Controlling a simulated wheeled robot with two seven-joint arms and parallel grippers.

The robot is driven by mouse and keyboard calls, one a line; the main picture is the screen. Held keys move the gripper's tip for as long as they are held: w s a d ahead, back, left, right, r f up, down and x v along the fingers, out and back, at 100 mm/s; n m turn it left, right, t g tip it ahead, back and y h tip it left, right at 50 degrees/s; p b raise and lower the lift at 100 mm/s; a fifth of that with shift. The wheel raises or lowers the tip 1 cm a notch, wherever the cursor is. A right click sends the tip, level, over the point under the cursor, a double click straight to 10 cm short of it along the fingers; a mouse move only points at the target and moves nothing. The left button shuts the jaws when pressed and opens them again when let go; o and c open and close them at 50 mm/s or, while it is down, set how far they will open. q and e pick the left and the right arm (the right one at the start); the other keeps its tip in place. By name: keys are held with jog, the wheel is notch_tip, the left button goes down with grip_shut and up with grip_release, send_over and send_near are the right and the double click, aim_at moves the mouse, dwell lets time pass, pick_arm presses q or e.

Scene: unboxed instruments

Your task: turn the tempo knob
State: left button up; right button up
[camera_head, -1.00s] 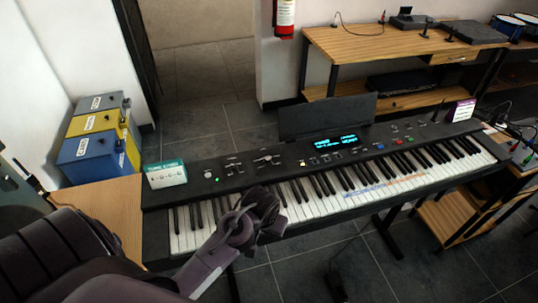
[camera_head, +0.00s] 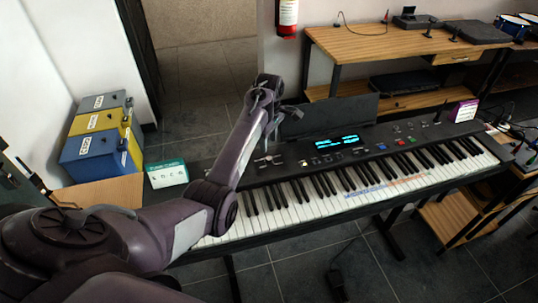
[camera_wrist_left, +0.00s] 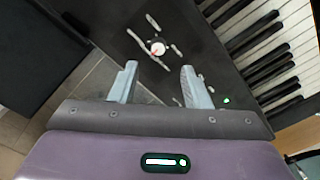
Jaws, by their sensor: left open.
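In the left wrist view a small round white knob with a red mark (camera_wrist_left: 158,48) sits on the black keyboard panel, with whitish marks around it. My left gripper (camera_wrist_left: 159,66) is open, with its two fingers apart. The knob appears just beyond the gap between the fingertips, and nothing is between them. In the head view the keyboard (camera_head: 350,185) stands across the room, and my left arm reaches over its left part, hiding some of the panel. Panel marks (camera_head: 266,161) show beside the arm. My right gripper is not in view.
A white card with a green header (camera_head: 168,173) stands at the keyboard's left end. A lit display (camera_head: 337,141) and a dark upright rest (camera_head: 335,115) are in the middle. Yellow, grey and blue boxes (camera_head: 100,140) are at the left. A wooden bench (camera_head: 350,42) stands behind.

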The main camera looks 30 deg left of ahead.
aim_at(269, 158)
pick_arm(q)
jog(key=shift+w+r, duration=0.1)
jog(key=shift+w, duration=0.05)
jog(key=shift+f, duration=0.3)
notch_tip(269, 158, down, 6)
jog(key=shift+f+p, duration=0.1)
jog(key=shift+p, duration=0.4)
jog(key=shift+f, duration=0.4)
jog(key=shift+c, duration=0.4)
grip_shut()
